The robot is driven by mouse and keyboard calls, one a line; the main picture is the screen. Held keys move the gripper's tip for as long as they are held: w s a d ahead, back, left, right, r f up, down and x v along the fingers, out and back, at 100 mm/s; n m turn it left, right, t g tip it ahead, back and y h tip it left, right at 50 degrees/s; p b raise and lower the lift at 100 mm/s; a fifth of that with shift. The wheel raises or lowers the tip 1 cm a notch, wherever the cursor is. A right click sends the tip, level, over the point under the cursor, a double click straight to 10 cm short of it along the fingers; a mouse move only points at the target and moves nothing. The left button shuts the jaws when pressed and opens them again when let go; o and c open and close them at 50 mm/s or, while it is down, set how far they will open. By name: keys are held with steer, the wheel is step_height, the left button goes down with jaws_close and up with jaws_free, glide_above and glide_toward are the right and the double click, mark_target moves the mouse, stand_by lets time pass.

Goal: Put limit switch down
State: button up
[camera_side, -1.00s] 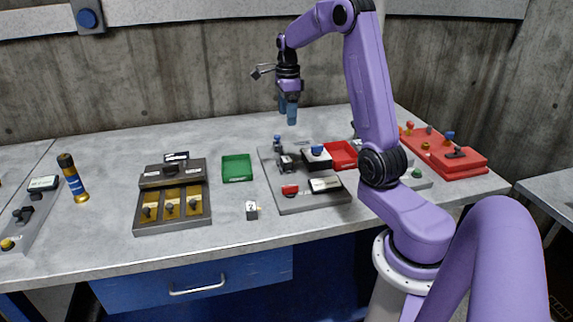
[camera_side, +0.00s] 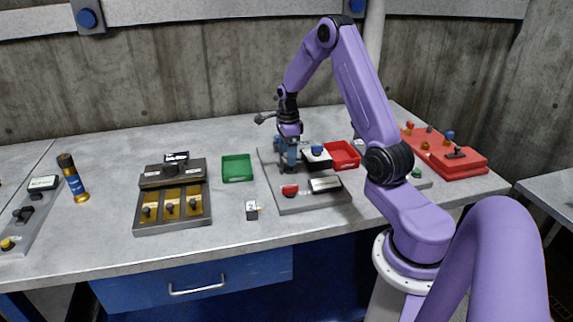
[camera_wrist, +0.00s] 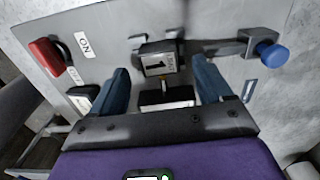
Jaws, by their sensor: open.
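My gripper (camera_side: 287,160) is low over the grey panel (camera_side: 310,204) in the side view. In the wrist view its two blue fingers (camera_wrist: 160,88) are open. A small dark block with a white label marked 1 (camera_wrist: 160,64), which looks like a limit switch, sits on the panel between the fingers, with a gap on each side. In the side view my gripper mostly hides it. A similar small block with a white label (camera_side: 251,211) stands alone on the table, left of the panel.
The panel carries a red rocker switch (camera_wrist: 45,55), a blue-knobbed lever (camera_wrist: 272,59) and a dark box with a blue button (camera_side: 317,154). A green tray (camera_side: 237,168) is to the left and a red tray (camera_side: 343,156) to the right.

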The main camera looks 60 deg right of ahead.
steer(key=shift+f, duration=0.9)
steer(key=shift+r, duration=0.1)
steer(key=c, duration=1.3)
